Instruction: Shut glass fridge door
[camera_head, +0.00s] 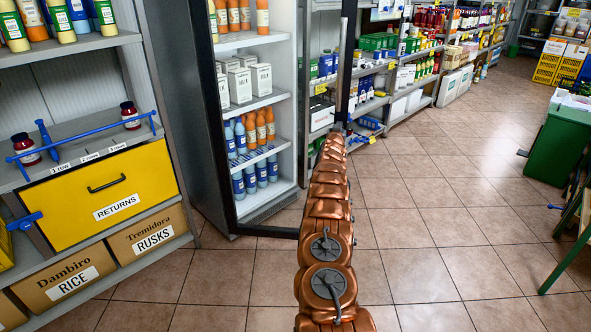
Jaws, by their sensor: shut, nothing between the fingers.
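The glass fridge (297,100) stands left of centre, with bottles and white cartons on its shelves. Its dark-framed glass door (213,120) stands ajar, its lower rail (262,231) in front of the cabinet's bottom edge. The long vertical handle (345,70) is on the door's right side. My copper arm reaches forward from the bottom of the picture. My gripper (341,127) is shut and empty at its far end, close to the handle's lower end. It is small and partly hidden by my arm; I cannot tell whether it touches the door.
A shelf unit with a yellow RETURNS drawer (105,186) and a blue rail (85,138) stands at left. Stocked shelves (395,75) line the wall beyond the fridge. A green bin (562,140) is at right. The tiled floor (440,210) between is clear.

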